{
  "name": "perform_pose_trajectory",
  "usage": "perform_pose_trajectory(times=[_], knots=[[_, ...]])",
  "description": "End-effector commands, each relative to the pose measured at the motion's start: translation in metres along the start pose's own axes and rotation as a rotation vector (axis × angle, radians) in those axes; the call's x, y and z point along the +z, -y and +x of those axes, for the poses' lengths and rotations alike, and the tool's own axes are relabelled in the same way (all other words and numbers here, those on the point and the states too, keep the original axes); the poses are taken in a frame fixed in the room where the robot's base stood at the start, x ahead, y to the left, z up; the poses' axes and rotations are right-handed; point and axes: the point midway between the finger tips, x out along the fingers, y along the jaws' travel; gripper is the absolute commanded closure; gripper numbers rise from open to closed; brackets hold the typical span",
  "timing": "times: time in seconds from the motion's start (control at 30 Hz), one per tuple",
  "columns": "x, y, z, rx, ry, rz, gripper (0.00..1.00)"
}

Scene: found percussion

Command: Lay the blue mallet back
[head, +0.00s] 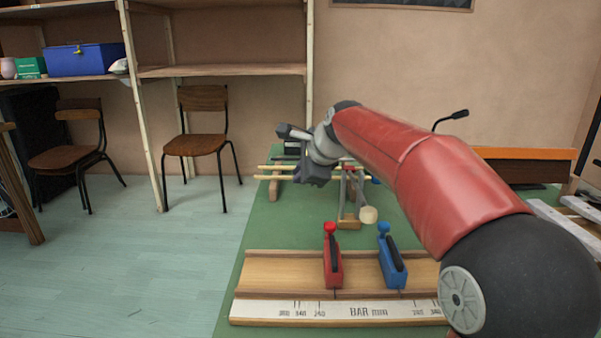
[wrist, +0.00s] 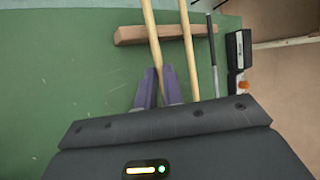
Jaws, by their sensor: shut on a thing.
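My gripper (head: 315,181) is over the green table, at the nearer of two pale wooden sticks. In the wrist view its purple fingers (wrist: 160,86) are shut on the left stick, the blue mallet's handle (wrist: 152,35). A blue head (head: 375,181) shows at that stick's right end in the head view, partly behind my arm. The handle's far end crosses over a wooden rest block (wrist: 164,34); I cannot tell whether it touches it. A second stick (wrist: 188,40) lies beside it, apart from the fingers. The rest block also shows in the head view (head: 273,190).
A red slider (head: 333,262) and a blue slider (head: 393,262) stand on a wooden board with a scale (head: 280,310) at the front. A pale disc (head: 368,214) is on a small stand nearby. A dark rod (wrist: 213,60) and a black box (wrist: 235,50) lie beyond the sticks.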

Motion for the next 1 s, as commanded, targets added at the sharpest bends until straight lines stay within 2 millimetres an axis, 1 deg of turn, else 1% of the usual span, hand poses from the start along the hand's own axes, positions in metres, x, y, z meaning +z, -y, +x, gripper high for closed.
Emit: perform_pose_trajectory(times=[0.5, 0.53, 0.7, 1.0], knots=[[-0.0017, -0.0035, 0.0037, 0.001, 0.0, 0.0, 1.0], [-0.0017, -0.0036, 0.0038, 0.001, 0.0, 0.0, 0.87], [-0.0017, -0.0035, 0.0038, 0.001, 0.0, 0.0, 0.66], [-0.001, -0.002, 0.0024, 0.0, 0.0, 0.0, 0.66]])
